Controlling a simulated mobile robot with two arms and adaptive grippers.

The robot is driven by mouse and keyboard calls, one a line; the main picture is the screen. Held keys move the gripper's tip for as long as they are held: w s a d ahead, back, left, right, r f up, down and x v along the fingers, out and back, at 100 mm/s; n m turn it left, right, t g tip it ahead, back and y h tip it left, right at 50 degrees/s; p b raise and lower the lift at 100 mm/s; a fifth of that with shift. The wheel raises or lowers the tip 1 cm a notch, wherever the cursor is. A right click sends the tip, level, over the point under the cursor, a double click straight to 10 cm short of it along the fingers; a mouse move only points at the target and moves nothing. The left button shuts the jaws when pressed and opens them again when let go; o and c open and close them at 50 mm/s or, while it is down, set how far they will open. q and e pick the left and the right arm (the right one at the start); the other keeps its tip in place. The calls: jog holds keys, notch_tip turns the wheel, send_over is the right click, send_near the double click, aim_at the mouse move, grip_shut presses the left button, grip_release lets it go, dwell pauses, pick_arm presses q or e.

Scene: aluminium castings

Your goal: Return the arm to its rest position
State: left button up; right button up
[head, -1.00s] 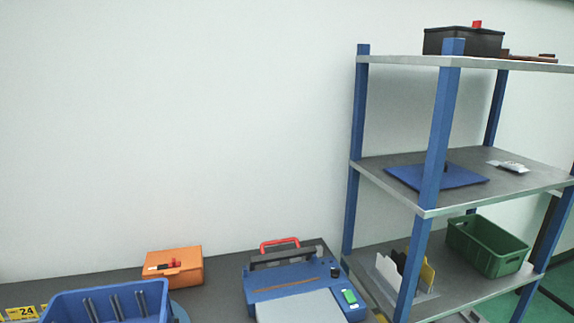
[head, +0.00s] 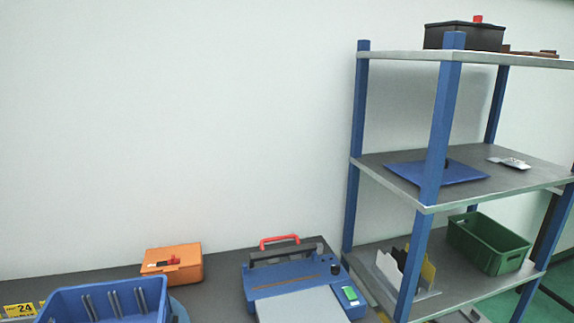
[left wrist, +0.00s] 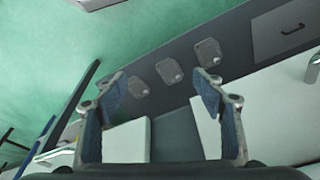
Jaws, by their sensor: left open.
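My left gripper (left wrist: 160,97) shows in the left wrist view with its two blue-padded fingers spread apart and nothing between them. Behind the fingers are a dark grey surface with several light grey plates (left wrist: 168,71) and a green floor (left wrist: 40,50). Neither arm shows in the head view. My right gripper is in no view.
In the head view a blue machine with a red handle (head: 262,282) stands on the bench, left of a blue-posted shelf rack (head: 350,205). An orange box (head: 190,272) and a blue crate (head: 150,293) are at the left. A green crate (head: 500,262) sits on the lower shelf.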

pick_arm(q)
jog(key=s+f+b, duration=0.1)
jog(key=s+f, duration=0.2)
jog(key=f, duration=1)
jog(key=s+a+f+g+b, duration=0.1)
jog(key=s+a+f+b, duration=0.1)
jog(key=s+f, duration=1.5)
jog(key=shift+s+a+f+g, duration=0.2)
jog(key=shift+a+f+g, duration=0.2)
jog(key=shift+a+f, duration=0.35)
